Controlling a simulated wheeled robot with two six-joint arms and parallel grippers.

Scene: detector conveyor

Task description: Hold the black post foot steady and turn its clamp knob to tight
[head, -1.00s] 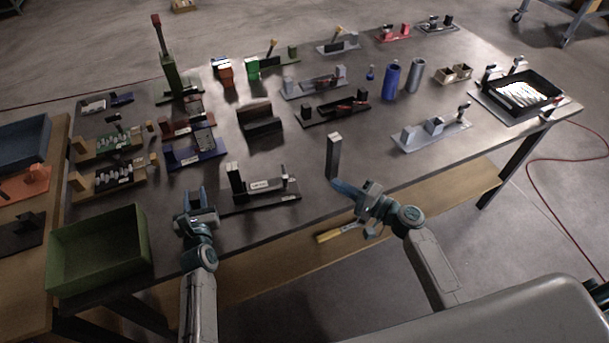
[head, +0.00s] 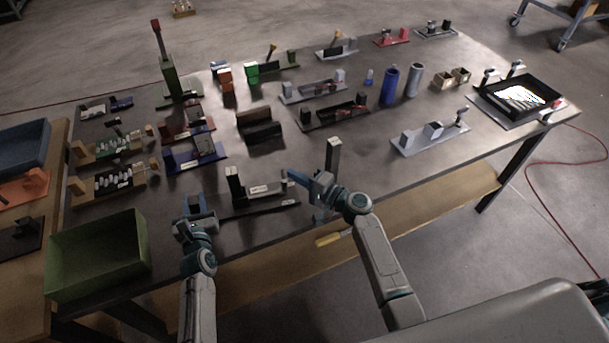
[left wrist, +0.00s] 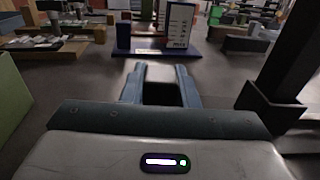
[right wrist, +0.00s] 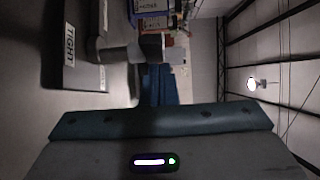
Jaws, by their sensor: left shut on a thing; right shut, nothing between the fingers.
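The black post foot (head: 262,190) lies near the table's front edge, with an upright block at its left end and a pale label. In the left wrist view its dark upright (left wrist: 285,65) stands right of my fingers. My left gripper (head: 194,203) is left of the foot, shut on a small dark block (left wrist: 162,95); I cannot tell whether this belongs to the foot. My right gripper (head: 292,176) is shut and empty at the foot's right end. The right wrist view shows a TIGHT label (right wrist: 69,45) and a grey, dark-ended knob (right wrist: 122,53) close to the fingers; contact is unclear.
A tall dark post (head: 333,158) stands just behind my right gripper. A green bin (head: 98,252) is at the front left. A blue fixture (head: 196,156) stands behind my left gripper. A yellow-handled tool (head: 328,239) lies on the lower shelf.

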